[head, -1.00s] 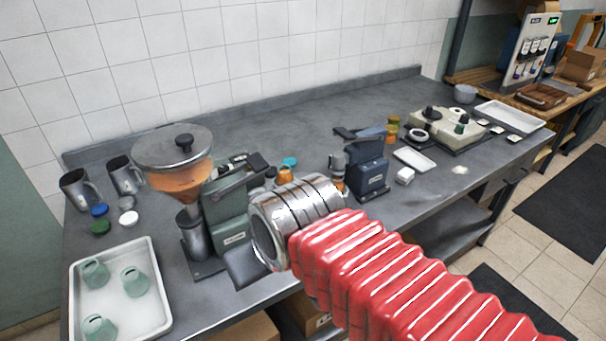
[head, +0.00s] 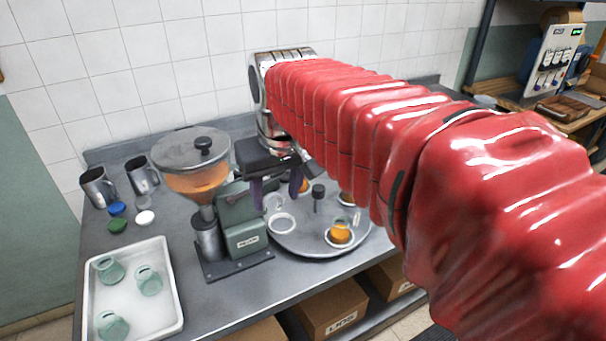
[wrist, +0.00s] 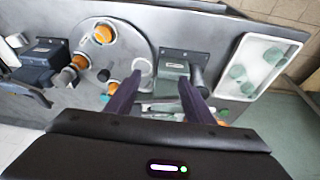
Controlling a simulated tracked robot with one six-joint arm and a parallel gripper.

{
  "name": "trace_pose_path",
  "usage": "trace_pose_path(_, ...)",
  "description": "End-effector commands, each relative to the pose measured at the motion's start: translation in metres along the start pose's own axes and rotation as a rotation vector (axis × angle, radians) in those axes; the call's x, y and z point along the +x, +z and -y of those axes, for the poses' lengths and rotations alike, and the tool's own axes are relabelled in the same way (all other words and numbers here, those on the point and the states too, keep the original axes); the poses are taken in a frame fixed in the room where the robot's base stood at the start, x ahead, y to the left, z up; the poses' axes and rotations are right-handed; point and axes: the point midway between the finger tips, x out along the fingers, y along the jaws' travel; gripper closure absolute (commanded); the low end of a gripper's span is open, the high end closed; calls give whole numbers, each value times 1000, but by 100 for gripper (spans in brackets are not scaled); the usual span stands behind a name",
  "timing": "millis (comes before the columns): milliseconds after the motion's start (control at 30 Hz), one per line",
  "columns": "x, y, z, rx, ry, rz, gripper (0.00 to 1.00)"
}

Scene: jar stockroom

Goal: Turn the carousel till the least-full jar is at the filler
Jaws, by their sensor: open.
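The carousel (head: 312,243) is a round grey turntable on the bench, partly hidden by my arm. It has a dark upright knob (head: 318,192). Jars stand around its rim: one with orange contents (head: 340,233) at the front, another orange one (head: 346,198) at the right, and a pale jar (head: 282,222) at the left showing no orange. The filler (head: 197,165), a hopper with orange contents and a green body, stands left of the carousel. My gripper (head: 277,190) is open and empty above the carousel's left side; the wrist view shows its spread fingers (wrist: 159,80).
A white tray (head: 173,290) with several green cups is at the front left. Two metal mugs (head: 98,187) and coloured lids (head: 117,226) lie behind it. In the wrist view a dark blue machine (wrist: 42,60) stands on the carousel's other side. The tiled wall bounds the back.

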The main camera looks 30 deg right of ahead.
Motion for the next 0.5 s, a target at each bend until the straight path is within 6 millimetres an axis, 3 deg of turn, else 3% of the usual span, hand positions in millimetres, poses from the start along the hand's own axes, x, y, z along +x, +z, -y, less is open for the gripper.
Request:
trace_pose_path(100,2,-26,-18,22,7,40,52)
trace_pose_path(500,20,-95,-84,82,16,162,52)
